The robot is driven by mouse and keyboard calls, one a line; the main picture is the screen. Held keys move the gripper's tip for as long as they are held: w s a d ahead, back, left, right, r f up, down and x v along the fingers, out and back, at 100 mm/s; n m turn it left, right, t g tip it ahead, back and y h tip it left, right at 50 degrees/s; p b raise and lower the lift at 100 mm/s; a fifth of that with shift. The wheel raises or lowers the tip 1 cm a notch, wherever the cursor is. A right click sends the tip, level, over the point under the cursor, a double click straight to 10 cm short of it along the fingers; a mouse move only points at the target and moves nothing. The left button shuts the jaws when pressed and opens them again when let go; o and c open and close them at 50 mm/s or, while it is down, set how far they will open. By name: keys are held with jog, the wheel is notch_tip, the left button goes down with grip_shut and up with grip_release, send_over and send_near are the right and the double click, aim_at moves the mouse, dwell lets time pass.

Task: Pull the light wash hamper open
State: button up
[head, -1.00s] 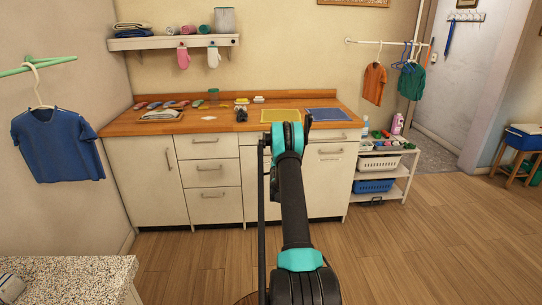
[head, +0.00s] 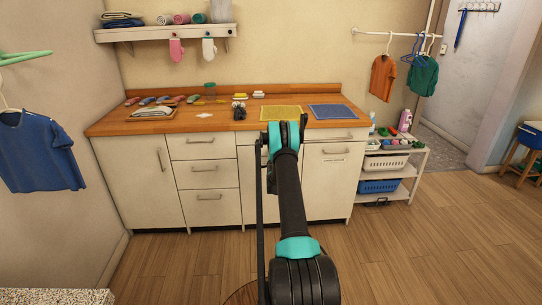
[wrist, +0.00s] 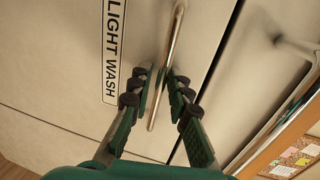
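The light wash hamper front (wrist: 150,40) is a pale panel with a black-edged LIGHT WASH label (wrist: 112,50) and a slim metal bar handle (wrist: 172,50). It looks closed. In the wrist view my gripper (wrist: 161,85) is open, with the handle running between its two fingers. A gap shows between the fingers and the bar, so it is not gripped; whether either touches it I cannot tell. In the head view my arm covers most of the middle cabinet panel, and my gripper is hidden behind it.
Drawers (head: 205,174) stand left of the middle panel, and another labelled cabinet front (head: 330,190) stands right. A wooden worktop (head: 180,125) runs above. A white shelf cart (head: 405,170) with baskets is at the right. The wooden floor in front is clear.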

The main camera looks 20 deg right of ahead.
jog(key=shift+c, duration=0.4)
grip_shut()
